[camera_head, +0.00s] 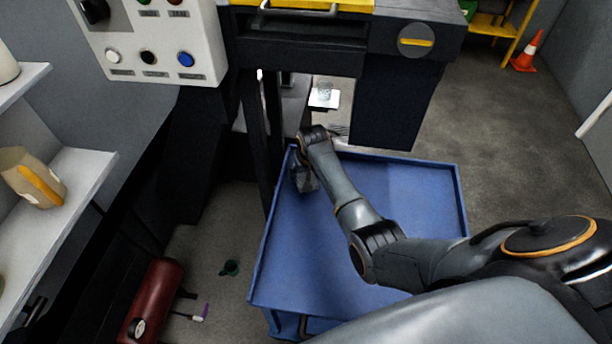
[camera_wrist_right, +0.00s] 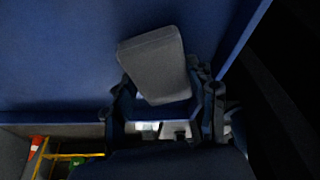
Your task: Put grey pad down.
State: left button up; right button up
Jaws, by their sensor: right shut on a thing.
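The grey pad (camera_wrist_right: 155,58) is a flat, rounded block in the right wrist view. It sits tilted between the fingers of my right gripper (camera_wrist_right: 163,98), which is shut on it. Behind it is the blue tray top of a cart (camera_wrist_right: 55,60). In the head view my right gripper (camera_head: 304,180) is low at the far left corner of the blue cart (camera_head: 400,185). The pad is hard to make out there, largely hidden by the gripper and wrist. I cannot tell whether it touches the tray. My left gripper is not in view.
The cart's raised rim (camera_head: 268,235) runs close beside my right gripper. Most of the tray looks bare. A dark machine (camera_head: 395,100) stands behind it, with a control panel (camera_head: 155,40) at upper left.

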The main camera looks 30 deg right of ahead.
jog(key=shift+f, duration=0.2)
jog(key=shift+f, duration=0.15)
jog(key=o, duration=1.3)
jog(key=shift+r, duration=0.55)
jog(key=p+v, duration=0.2)
jog(key=v, duration=0.9)
jog(key=shift+s+r, duration=0.1)
jog(key=shift+r, duration=0.05)
